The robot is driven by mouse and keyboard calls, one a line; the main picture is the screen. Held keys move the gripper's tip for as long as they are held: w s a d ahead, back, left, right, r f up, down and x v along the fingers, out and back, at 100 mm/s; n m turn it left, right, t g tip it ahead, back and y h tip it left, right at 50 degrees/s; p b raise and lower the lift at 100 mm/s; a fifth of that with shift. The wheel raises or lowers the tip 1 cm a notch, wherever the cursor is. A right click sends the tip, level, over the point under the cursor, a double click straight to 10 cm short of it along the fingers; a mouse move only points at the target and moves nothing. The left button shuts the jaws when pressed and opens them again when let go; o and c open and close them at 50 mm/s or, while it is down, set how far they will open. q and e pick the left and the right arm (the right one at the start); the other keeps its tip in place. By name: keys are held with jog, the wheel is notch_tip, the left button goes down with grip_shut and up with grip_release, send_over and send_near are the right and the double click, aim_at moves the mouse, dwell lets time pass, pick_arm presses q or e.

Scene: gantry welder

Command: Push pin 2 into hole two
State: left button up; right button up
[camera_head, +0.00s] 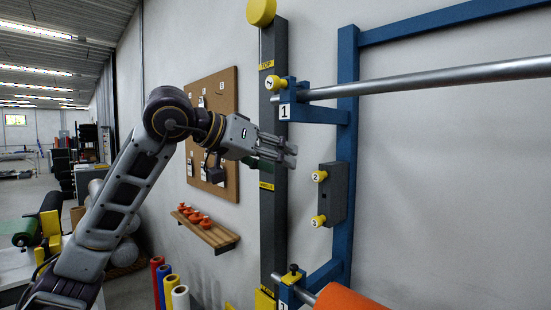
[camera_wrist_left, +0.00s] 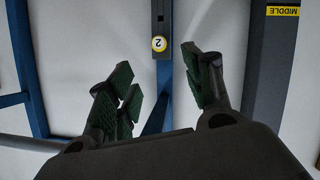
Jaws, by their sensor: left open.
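Pin 2 (camera_head: 319,177) has a yellow knob marked "2" and sits in the upper part of a dark grey block (camera_head: 337,194) on the blue frame. Its knob also shows in the left wrist view (camera_wrist_left: 159,43), ahead of the fingers and between their lines. My left gripper (camera_head: 287,154) is open and empty, in front of the grey post, up and left of pin 2 in the head view. Its green-padded fingers spread apart in the left wrist view (camera_wrist_left: 161,88) and do not touch the knob. I cannot make out hole two. My right gripper is not in view.
A second yellow pin (camera_head: 318,221) is below pin 2. The grey post (camera_head: 273,130) has a "MIDDLE" label. A yellow knob (camera_head: 276,83) and bracket marked "1" hold a steel bar (camera_head: 430,80) above. An orange roll (camera_head: 345,298) is below. A wooden shelf (camera_head: 210,233) is on the wall.

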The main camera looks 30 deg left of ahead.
aim_at(315, 174)
pick_arm(q)
jog(key=shift+w, duration=0.1)
jog(key=p+x, duration=0.1)
jog(key=x, duration=0.7)
jog(key=shift+w+d+f+p, duration=0.1)
jog(key=shift+w+d+p, duration=0.05)
jog(key=shift+p, duration=0.15)
jog(key=x, duration=0.3)
jog(key=shift+w+d+f+p, duration=0.15)
jog(key=shift+w+d+p, duration=0.05)
jog(key=shift+w+p, duration=0.2)
jog(key=shift+w+d+f, duration=0.25)
jog(key=shift+w+f, duration=0.05)
jog(key=shift+w, duration=0.2)
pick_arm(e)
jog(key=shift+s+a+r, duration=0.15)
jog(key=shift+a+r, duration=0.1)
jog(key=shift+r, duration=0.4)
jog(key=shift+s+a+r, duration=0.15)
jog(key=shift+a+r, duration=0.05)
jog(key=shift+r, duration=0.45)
pick_arm(q)
jog(key=shift+c, duration=0.3)
